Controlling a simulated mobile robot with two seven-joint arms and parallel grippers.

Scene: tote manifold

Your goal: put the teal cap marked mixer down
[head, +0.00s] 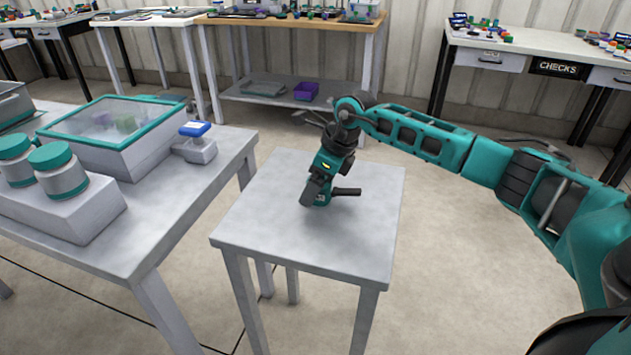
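My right gripper (325,195) is over the small grey table (255,225), pointing down, its tip close to the tabletop. The mark is too small to read. My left gripper is not in view. Two grey jars with teal lids, a front one (66,182) and a rear one (15,170), stand on a grey block at the left; no lettering is readable on them.
The left table (150,225) holds the grey block (85,215), a teal-rimmed clear-lidded tote (140,155) and a small bin with a blue top (196,148). The small table's top is bare around my gripper. Cluttered benches stand along the back wall.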

